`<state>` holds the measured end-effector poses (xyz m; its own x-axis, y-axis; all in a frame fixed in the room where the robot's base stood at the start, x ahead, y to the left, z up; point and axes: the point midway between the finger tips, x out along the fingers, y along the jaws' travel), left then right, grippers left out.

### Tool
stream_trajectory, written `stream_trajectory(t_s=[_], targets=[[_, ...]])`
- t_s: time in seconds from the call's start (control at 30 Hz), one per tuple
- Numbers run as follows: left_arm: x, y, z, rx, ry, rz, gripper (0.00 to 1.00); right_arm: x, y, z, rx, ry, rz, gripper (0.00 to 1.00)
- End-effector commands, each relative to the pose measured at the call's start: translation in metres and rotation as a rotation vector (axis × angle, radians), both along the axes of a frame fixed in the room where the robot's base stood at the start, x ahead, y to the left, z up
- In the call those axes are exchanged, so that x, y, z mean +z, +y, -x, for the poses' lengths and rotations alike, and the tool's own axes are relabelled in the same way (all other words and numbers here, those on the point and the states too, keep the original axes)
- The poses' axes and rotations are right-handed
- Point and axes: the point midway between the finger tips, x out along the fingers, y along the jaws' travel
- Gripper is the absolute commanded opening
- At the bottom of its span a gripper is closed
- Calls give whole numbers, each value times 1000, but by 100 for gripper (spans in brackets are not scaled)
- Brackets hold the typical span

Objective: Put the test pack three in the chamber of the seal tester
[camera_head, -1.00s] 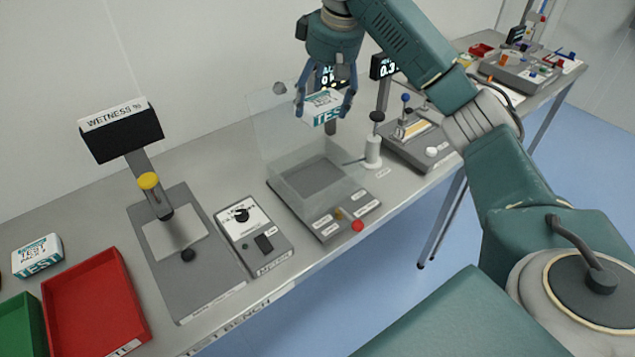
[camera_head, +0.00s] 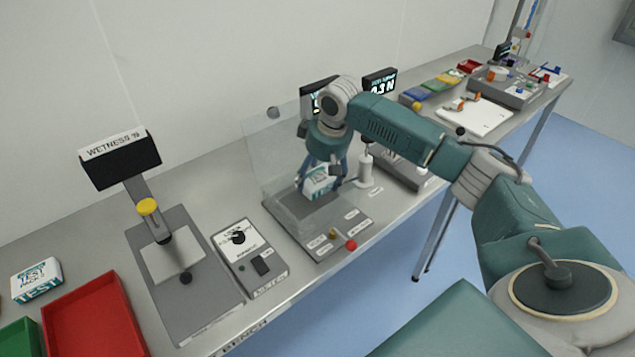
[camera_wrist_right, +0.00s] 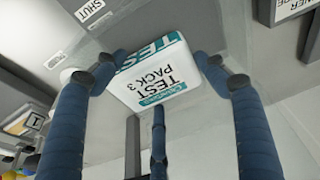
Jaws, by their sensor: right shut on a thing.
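Test pack three (camera_head: 319,181) is a white and teal pack; its "TEST PACK 3" label shows in the right wrist view (camera_wrist_right: 158,80). My right gripper (camera_head: 321,184) is shut on it and holds it low over the chamber of the seal tester (camera_head: 291,213). I cannot tell whether the pack touches the chamber floor. The seal tester is a grey base with clear walls, a raised clear lid (camera_head: 268,150), and a red button (camera_head: 351,245) at its front. My left gripper is out of view.
A knob box (camera_head: 249,258) and the wetness tester (camera_head: 180,290) stand left of the seal tester. Another test pack (camera_head: 37,280), a red tray (camera_head: 95,318) and a green tray (camera_head: 22,340) are at the far left. A white post (camera_head: 366,170) stands close right of the chamber.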

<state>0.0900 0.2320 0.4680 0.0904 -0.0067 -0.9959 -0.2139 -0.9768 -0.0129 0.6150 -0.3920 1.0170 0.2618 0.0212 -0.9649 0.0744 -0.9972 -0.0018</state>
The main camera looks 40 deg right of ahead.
Motion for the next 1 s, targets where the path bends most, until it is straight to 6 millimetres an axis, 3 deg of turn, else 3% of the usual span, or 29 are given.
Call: stream_trajectory(t_s=[0.2,0.97,1.0], targets=[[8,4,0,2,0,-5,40,-27,0,0,0,1,0,36],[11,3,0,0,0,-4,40,-41,0,0,0,0,0,36],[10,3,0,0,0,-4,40,-42,0,0,0,1,0,74]])
